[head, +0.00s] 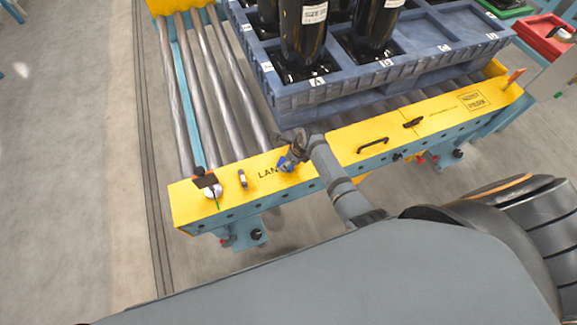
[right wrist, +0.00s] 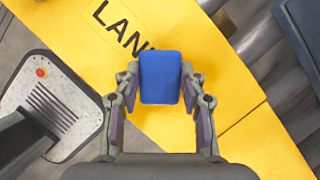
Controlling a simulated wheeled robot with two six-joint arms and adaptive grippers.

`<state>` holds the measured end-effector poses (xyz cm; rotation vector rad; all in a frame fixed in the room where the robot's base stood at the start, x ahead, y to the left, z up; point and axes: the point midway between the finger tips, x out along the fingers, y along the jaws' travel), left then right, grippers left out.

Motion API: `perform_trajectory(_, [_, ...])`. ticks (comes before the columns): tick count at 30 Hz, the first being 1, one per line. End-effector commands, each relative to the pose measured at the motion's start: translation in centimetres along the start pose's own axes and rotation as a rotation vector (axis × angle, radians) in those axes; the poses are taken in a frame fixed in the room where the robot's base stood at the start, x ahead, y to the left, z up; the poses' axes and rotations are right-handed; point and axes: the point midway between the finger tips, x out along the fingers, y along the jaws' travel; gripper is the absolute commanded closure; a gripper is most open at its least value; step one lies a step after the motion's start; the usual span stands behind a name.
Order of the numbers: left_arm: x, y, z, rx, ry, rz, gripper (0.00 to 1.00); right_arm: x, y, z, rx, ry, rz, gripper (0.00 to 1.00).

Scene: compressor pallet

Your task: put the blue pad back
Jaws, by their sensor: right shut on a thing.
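The blue pad (right wrist: 161,72) is between the fingers of my right gripper (right wrist: 160,85) in the right wrist view. The gripper is shut on it, with one finger on each side. In the head view my right gripper (head: 296,148) is over the yellow beam (head: 330,155) at the conveyor's front, beside the black "LAN..." lettering. The pad shows there as a small blue patch (head: 285,163), partly hidden by the gripper. I cannot tell whether the pad touches the beam. My left gripper is not in view.
A blue pallet (head: 290,100) with black compressors (head: 304,30) stands on the rollers (head: 222,80) behind the beam. A black handle (head: 372,143), a latch (head: 413,123) and a small ring (head: 242,179) sit on the beam. A red tray (head: 540,38) is at upper right. Floor at left is clear.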

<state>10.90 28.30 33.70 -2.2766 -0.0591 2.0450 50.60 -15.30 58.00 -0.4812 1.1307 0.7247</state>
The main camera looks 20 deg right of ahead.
Motion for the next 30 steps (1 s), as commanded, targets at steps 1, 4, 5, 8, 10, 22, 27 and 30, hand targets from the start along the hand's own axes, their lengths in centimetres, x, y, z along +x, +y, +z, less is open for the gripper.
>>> perform_trajectory(1, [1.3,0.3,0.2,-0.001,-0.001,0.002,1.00,1.2,0.0,-0.4,0.001,-0.001,-0.001,1.00])
perform_trajectory(4, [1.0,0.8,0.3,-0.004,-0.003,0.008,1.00,0.8,0.0,-0.2,0.002,-0.001,-0.001,1.00])
perform_trajectory(5, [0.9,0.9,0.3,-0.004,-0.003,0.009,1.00,0.8,0.0,-0.2,0.002,-0.001,-0.001,1.00])
perform_trajectory(8, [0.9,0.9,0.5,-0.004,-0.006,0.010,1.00,0.8,0.1,-0.2,0.002,-0.001,0.000,0.56])
perform_trajectory(10, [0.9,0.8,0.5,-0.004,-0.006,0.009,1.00,0.8,0.1,-0.2,0.002,-0.001,-0.001,0.47])
perform_trajectory(22, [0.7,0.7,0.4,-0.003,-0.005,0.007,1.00,0.5,0.0,-0.2,0.002,-0.001,-0.001,0.36])
perform_trajectory(27, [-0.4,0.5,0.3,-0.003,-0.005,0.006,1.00,-2.3,-0.1,-0.1,0.001,-0.002,-0.004,0.36])
perform_trajectory(30, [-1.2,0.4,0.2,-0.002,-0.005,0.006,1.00,-4.9,-0.1,-0.1,0.001,-0.002,-0.003,0.36])
